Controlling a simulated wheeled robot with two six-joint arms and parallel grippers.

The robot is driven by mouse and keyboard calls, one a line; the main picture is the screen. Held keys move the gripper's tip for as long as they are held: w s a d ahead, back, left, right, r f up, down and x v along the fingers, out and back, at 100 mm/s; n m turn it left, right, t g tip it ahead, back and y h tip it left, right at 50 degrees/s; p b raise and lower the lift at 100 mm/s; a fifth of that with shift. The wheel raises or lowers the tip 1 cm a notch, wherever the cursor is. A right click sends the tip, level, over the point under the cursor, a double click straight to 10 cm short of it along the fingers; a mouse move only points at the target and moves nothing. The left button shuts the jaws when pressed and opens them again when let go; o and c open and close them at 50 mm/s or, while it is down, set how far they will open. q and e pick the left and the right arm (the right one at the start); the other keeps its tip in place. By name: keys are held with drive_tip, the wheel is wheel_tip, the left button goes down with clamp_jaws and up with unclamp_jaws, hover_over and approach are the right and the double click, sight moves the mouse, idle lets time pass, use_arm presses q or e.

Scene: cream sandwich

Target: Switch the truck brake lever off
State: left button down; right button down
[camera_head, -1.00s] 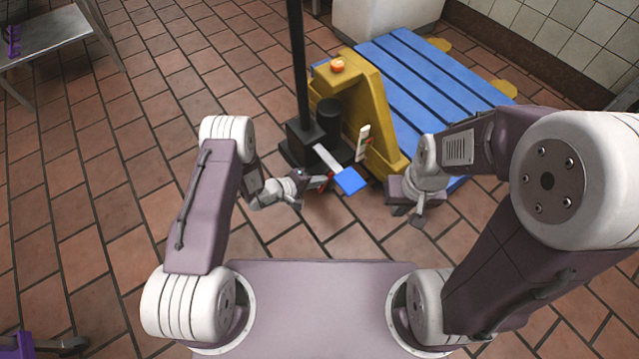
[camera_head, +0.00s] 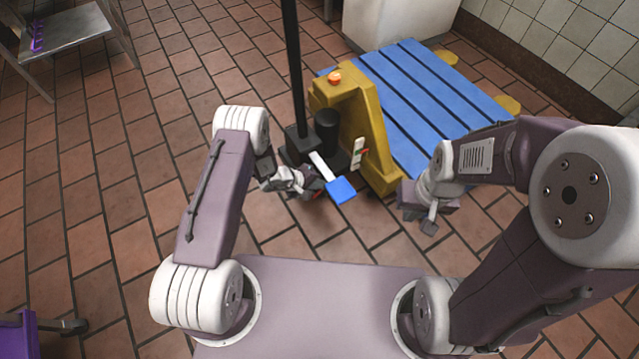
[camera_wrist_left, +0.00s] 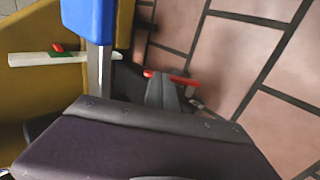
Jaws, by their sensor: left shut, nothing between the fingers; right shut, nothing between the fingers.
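The yellow pallet truck (camera_head: 368,130) stands ahead, with a black post and a metal bar ending in a blue pedal (camera_head: 342,190) at its near side. The pedal also shows at the top of the left wrist view (camera_wrist_left: 88,18). A white plate (camera_head: 357,153) with red and green marks is on the truck's yellow side; it shows in the wrist view too (camera_wrist_left: 48,57). My left gripper (camera_head: 314,188) is shut and empty, just left of the pedal. In the wrist view its fingertips (camera_wrist_left: 163,90) are beside a red piece (camera_wrist_left: 170,77). My right gripper (camera_head: 430,224) is shut and empty, right of the truck.
A blue slatted pallet (camera_head: 430,95) lies behind the truck. A white block (camera_head: 400,22) stands at the back near the tiled wall. A metal table (camera_head: 70,30) is at the far left and a purple wheeled item (camera_head: 20,335) at the lower left. The tiled floor between is clear.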

use_arm(q)
drive_tip(key=shift+w+d+g+y, duration=0.25)
drive_tip(key=shift+g+y, duration=0.15)
drive_tip(key=shift+y, duration=0.1)
drive_tip(key=shift+w+d+f, duration=0.15)
drive_tip(key=shift+d+f, duration=0.1)
use_arm(e)
drive_tip(key=shift+w+d+r, duration=0.1)
drive_tip(key=shift+w+d, duration=0.1)
drive_tip(key=shift+d, duration=0.05)
use_arm(q)
drive_tip(key=shift+d, duration=0.1)
